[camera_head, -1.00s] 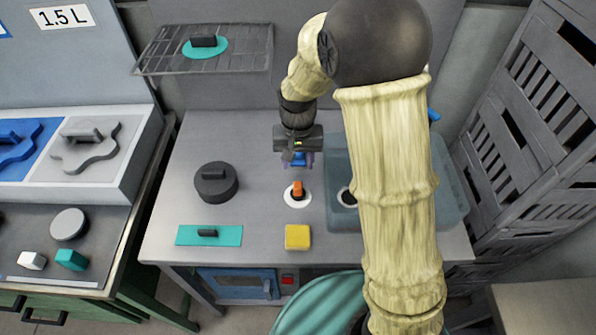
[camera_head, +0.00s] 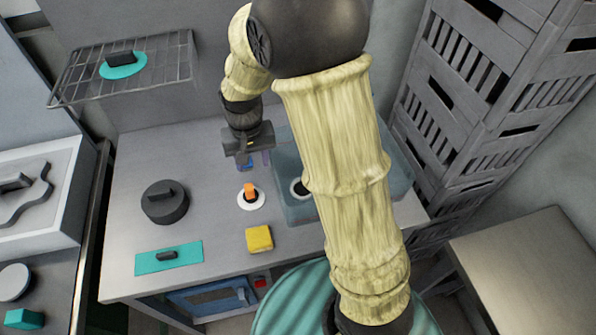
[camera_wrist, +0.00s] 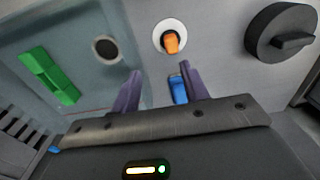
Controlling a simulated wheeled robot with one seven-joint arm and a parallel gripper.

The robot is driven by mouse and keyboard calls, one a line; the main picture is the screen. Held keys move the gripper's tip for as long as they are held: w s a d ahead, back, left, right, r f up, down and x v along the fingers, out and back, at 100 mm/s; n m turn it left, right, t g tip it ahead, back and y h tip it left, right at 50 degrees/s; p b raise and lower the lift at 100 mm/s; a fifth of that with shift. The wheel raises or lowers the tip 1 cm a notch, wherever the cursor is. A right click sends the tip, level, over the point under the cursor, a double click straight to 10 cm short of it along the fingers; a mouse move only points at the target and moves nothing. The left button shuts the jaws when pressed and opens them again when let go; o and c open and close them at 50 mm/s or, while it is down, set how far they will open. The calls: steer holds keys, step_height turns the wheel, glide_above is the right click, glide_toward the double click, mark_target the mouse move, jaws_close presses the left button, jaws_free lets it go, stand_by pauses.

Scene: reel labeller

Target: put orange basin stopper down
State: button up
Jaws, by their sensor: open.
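The orange basin stopper (camera_head: 250,189) stands at the middle of a white ring (camera_head: 251,204) on the grey worktop. It also shows in the wrist view (camera_wrist: 172,43), over the ring's dark centre. My gripper (camera_head: 253,163) is behind the stopper in the head view, apart from it. In the wrist view its two purple fingers (camera_wrist: 158,74) are spread, with nothing held between them. A small blue object (camera_wrist: 179,90) shows beside one finger. Whether it touches that finger I cannot tell.
A blue-grey basin (camera_head: 293,148) with a dark drain hole lies right of the stopper, partly behind my arm. A green block (camera_wrist: 48,75) shows there. A yellow block (camera_head: 259,239), a dark round lidded piece (camera_head: 165,203) and a teal plate (camera_head: 169,259) share the worktop.

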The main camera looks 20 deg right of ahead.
steer(key=s+d+r+t, duration=0.2)
steer(key=s+d+r, duration=0.1)
steer(key=s+d, duration=0.8)
steer(key=shift+s+d, duration=0.15)
steer(key=shift+s, duration=0.05)
steer(key=shift+r, duration=0.1)
steer(key=shift+c, duration=1)
